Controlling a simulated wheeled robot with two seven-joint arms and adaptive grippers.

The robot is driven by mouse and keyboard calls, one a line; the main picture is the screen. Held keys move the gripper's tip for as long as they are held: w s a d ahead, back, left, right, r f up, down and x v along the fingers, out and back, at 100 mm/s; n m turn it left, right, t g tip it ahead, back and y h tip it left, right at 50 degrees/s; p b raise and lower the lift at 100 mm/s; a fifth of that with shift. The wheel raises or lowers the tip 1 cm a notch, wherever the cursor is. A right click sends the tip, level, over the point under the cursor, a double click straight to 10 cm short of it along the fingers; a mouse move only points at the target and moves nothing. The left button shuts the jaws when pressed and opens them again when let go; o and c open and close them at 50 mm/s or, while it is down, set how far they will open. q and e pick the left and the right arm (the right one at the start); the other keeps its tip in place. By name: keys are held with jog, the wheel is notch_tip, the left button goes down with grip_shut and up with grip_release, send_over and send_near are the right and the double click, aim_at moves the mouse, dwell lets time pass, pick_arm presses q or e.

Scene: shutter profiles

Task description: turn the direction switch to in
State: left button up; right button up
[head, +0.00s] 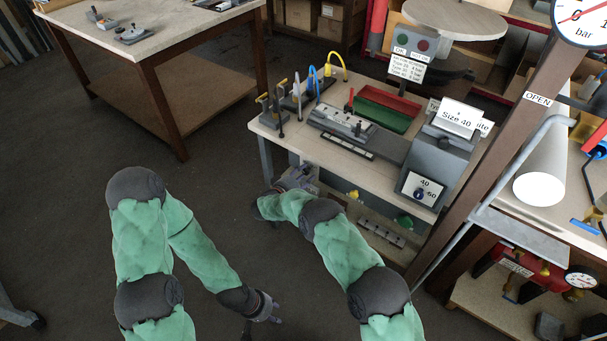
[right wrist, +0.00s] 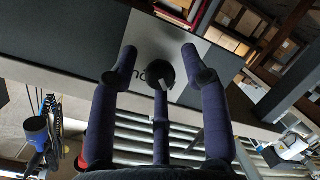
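In the right wrist view a round black knob (right wrist: 160,70) with a pale pointer mark sits on a light metal plate (right wrist: 205,58). I take it for the direction switch. Dark lettering beside it is upside down and partly covered, so I cannot read the setting. My right gripper (right wrist: 160,62) is open, with its fingertips on both sides of the knob and apart from it. In the head view my right gripper (head: 296,179) is at the front left of the bench, below its top; the knob is hidden there. My left gripper (head: 262,318) hangs low over the floor, empty, its fingers apart.
The bench top (head: 290,140) carries upright tools, a green tray (head: 382,118) and a grey box (head: 437,160) with a 40/60 dial. A brown post (head: 490,150) stands to the right. Another table (head: 150,40) is at the back left. The floor between is clear.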

jog(key=shift+r, duration=0.2)
jog(key=v, duration=1.1)
jog(key=shift+s+a, duration=0.3)
jog(key=d+f+y, duration=0.4)
jog(key=d+f, duration=0.4)
jog(key=s+d+f+m+g+y, duration=0.2)
jog(key=s+d+f+g+y, duration=0.3)
jog(key=s, duration=0.3)
jog(key=s+d+m+g+y, duration=0.1)
jog(key=s+m+g+y, duration=0.1)
jog(key=s, duration=1.2)
jog(key=s+d+f+m+g+y+p, duration=0.1)
jog(key=s+g, duration=0.4)
jog(key=s, duration=0.9)
jog(key=shift+d+f+m+y, duration=0.15)
jog(key=shift+d+m+y, duration=0.35)
jog(key=shift+d+m, duration=0.2)
jog(key=shift+w, duration=0.1)
